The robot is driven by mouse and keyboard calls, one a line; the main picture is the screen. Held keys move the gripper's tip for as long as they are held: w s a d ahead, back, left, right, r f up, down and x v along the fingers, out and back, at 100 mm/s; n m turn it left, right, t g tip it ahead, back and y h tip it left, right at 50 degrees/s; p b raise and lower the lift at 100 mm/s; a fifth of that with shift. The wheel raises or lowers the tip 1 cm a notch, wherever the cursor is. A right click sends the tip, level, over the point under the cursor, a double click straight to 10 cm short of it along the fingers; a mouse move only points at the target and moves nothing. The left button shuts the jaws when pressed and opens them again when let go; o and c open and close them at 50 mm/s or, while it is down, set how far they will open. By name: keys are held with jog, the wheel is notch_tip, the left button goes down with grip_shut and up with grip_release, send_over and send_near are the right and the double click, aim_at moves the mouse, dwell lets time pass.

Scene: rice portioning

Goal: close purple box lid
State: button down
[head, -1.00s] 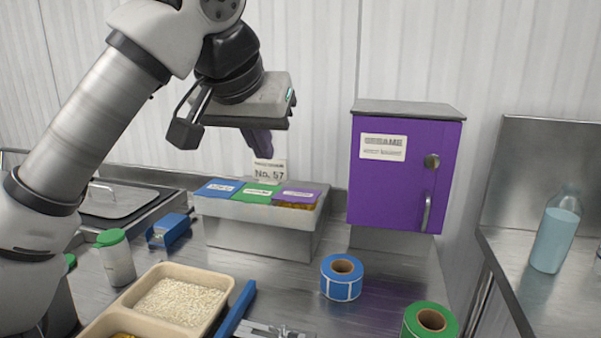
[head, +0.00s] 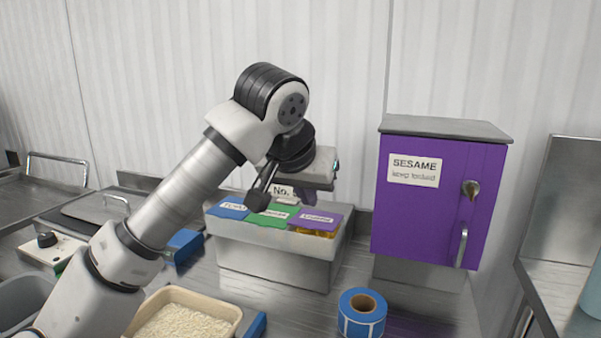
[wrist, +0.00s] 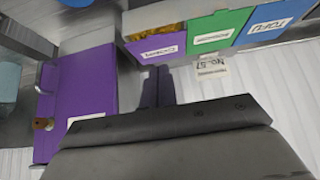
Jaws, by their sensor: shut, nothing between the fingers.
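The purple lid (head: 330,214) lies on the right compartment of a grey three-part bin (head: 270,262). Yellow-brown contents (head: 314,233) show along its front edge. In the wrist view the purple lid (wrist: 174,41) is at the top centre, with the contents beside it. My gripper (head: 316,187) is shut and empty, above and behind the purple lid. In the wrist view the fingers (wrist: 157,88) are together, near the purple lid in the picture. I cannot tell whether they touch it.
Green (head: 268,216) and blue (head: 230,208) lids cover the other compartments. A purple SESAME cabinet (head: 430,215) with a handle stands to the right. A blue tape roll (head: 361,315) and a rice tray (head: 228,300) are in front. A wall rises close behind.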

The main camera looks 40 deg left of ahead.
aim_at(310, 225)
jog(key=shift+s+f, duration=0.2)
jog(key=shift+f, duration=0.7)
jog(key=shift+s+f, duration=0.15)
jog(key=shift+f, duration=0.75)
jog(key=f+b, duration=0.1)
jog(key=b, duration=0.1)
jog(key=t+b, duration=0.1)
jog(key=shift+s+d+f+b, duration=0.15)
jog(key=shift+s+f+b, duration=0.15)
jog(key=shift+f+b, duration=0.1)
jog(key=shift+r, duration=0.15)
